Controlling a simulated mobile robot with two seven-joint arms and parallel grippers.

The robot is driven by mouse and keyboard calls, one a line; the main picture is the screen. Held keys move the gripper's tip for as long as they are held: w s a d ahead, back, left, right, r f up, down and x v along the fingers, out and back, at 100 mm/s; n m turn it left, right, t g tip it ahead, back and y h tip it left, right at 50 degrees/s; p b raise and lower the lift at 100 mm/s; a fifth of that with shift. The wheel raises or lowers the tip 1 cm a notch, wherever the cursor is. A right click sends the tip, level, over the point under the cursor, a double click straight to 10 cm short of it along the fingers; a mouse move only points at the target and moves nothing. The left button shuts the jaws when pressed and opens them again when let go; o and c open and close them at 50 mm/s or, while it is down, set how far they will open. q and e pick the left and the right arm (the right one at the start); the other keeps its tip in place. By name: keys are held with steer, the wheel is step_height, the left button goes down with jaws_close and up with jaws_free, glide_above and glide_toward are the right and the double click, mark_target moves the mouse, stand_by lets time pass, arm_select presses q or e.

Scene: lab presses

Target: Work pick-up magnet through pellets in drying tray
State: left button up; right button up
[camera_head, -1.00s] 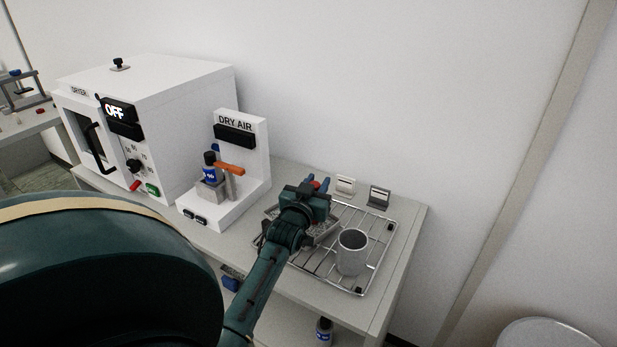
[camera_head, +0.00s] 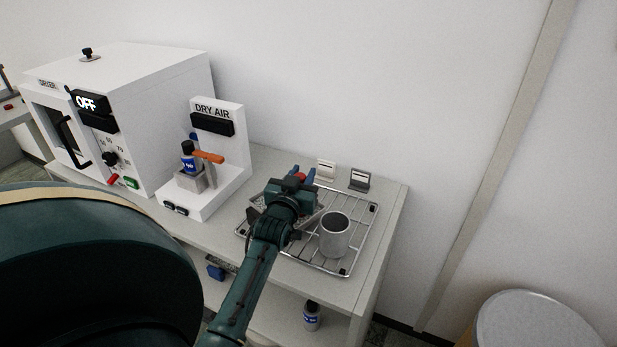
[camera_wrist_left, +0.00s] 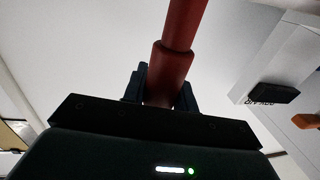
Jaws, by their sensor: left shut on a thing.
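My left gripper (camera_head: 302,177) is over the back part of the wire rack and is shut on a red rod-shaped handle, which I take to be the pick-up magnet (camera_head: 299,175). In the left wrist view the red magnet handle (camera_wrist_left: 175,70) stands out between the two dark fingers. The magnet's working end is not in view. The drying tray (camera_head: 311,218) is almost wholly hidden under my left gripper and forearm; only a grey sliver shows. I cannot see the pellets or whether the magnet touches them. My right gripper is in neither view.
A grey mug (camera_head: 335,238) stands on the wire rack (camera_head: 366,222), close right of my gripper. Two small card holders (camera_head: 359,180) stand behind the rack. The dry air stand (camera_head: 218,150) and the white dryer (camera_head: 150,80), reading OFF, are to the left.

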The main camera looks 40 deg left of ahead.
arm_select(q)
steer(key=s+a, duration=0.1)
steer(key=a, duration=0.8)
steer(key=shift+s, duration=0.2)
